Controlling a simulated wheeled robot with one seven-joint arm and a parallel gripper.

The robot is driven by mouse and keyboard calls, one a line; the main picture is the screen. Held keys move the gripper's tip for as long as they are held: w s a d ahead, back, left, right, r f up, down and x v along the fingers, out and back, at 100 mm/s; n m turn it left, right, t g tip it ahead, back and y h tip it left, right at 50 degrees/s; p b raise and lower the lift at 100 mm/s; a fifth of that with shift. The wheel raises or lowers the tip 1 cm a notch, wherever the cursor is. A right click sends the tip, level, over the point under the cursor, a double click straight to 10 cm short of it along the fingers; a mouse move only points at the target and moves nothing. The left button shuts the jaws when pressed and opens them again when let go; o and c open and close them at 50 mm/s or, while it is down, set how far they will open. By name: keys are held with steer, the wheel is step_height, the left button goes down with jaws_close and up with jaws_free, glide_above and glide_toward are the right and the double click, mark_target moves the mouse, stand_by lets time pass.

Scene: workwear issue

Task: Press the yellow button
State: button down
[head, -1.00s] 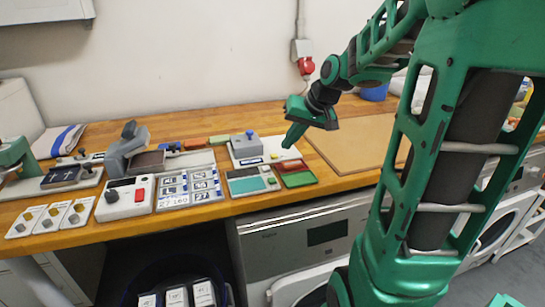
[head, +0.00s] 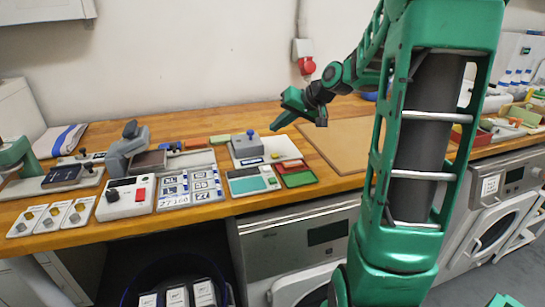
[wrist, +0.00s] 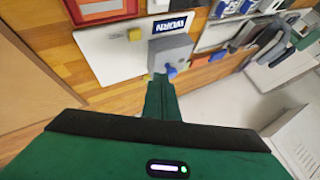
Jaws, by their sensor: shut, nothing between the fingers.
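A small yellow button (wrist: 134,34) sits on a white board (wrist: 105,55) in the wrist view, beside a grey box (wrist: 168,50) with a blue knob (wrist: 171,72) and a "WORN" label.
A teal-and-white device (head: 252,181) and red and green trays (head: 297,174) lie in front of the board. A brown mat (head: 340,143) lies to its right. A control box with a red switch (head: 125,198) and a label card panel (head: 189,186) stand left on the bench (head: 70,239).

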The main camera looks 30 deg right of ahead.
mark_target(278, 156)
steer(key=shift+f, duration=3.5)
steer(key=shift+f, duration=0.15)
steer(key=shift+s+f, duration=0.1)
steer(key=shift+f, duration=0.15)
steer(key=shift+d+f, duration=0.1)
steer(key=shift+f, duration=0.35)
steer(key=shift+r, duration=0.9)
